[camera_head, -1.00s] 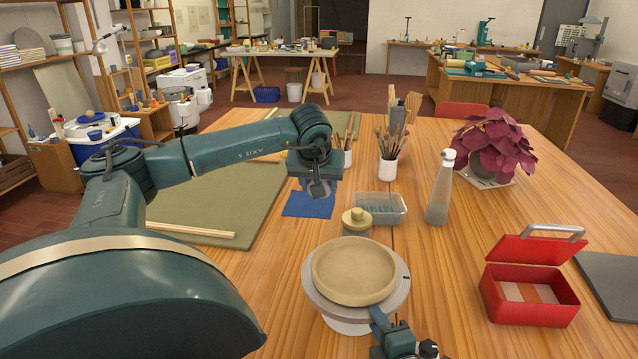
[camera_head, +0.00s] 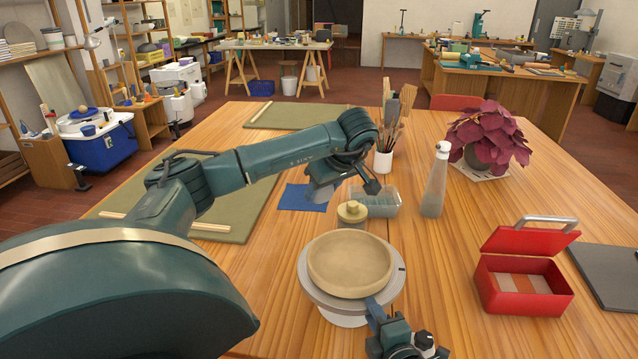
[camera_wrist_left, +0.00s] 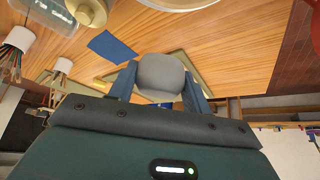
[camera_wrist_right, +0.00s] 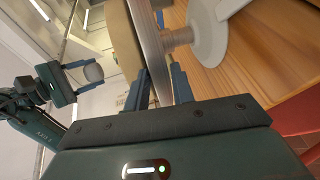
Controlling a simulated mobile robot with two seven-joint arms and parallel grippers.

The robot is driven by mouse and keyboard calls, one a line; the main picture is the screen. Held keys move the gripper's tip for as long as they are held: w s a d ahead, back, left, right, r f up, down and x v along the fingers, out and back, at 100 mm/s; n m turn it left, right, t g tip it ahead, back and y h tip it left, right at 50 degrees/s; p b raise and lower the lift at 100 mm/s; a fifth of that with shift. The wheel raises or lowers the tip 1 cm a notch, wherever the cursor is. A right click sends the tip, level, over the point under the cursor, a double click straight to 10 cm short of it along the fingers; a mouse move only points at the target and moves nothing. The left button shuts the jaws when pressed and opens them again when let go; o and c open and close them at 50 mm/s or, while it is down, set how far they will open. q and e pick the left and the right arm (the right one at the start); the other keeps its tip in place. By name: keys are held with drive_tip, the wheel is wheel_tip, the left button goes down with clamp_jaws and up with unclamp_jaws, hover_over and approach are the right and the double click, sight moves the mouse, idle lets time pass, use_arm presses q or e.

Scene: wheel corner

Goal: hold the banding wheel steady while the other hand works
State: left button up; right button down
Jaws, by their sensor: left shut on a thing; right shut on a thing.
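The banding wheel (camera_head: 313,283) stands on the table near me, a grey disc on a pedestal. A tan clay bowl (camera_head: 350,262) sits on it. My right gripper (camera_head: 374,306) is at the near right edge of the wheel. In the right wrist view, the fingers of my right gripper (camera_wrist_right: 162,88) are shut on the wheel's disc (camera_wrist_right: 150,45), one on each face. My left gripper (camera_head: 320,194) is in the air beyond the bowl, apart from it. In the left wrist view it (camera_wrist_left: 160,85) is shut on a smooth, rounded grey thing (camera_wrist_left: 160,74).
A lidded jar (camera_head: 352,212) stands just behind the wheel, beside a clear tub (camera_head: 382,203). A blue cloth (camera_head: 295,198), brush cup (camera_head: 383,161) and spray bottle (camera_head: 436,182) are farther back. An open red box (camera_head: 522,286) is at right.

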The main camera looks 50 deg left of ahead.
use_arm(q)
drive_tip(key=shift+w+d+n+g, duration=0.1)
drive_tip(key=shift+n+g, duration=0.2)
drive_tip(key=shift+n, duration=0.3)
drive_tip(key=shift+d+f+n+g, duration=0.15)
drive_tip(key=shift+n+g, duration=0.25)
drive_tip(key=shift+n, duration=0.4)
drive_tip(key=d+f+n+g+h, duration=0.15)
drive_tip(key=n+g, duration=0.25)
drive_tip(key=n, duration=0.4)
drive_tip(key=n+t+h, duration=0.7)
drive_tip(key=n+h, duration=0.3)
drive_tip(key=n, duration=2)
approach(360, 264)
drive_tip(key=shift+d+r, duration=0.55)
drive_tip(key=shift+d, duration=0.3)
drive_tip(key=n, duration=0.2)
drive_tip(key=n+t+y, duration=0.1)
drive_tip(key=n, duration=0.1)
drive_tip(key=shift+d+f+t, duration=0.15)
drive_tip(key=shift+d+t, duration=0.15)
drive_tip(key=shift+d, duration=0.05)
drive_tip(key=shift+w+f, duration=0.1)
drive_tip(key=shift+f, duration=2.3)
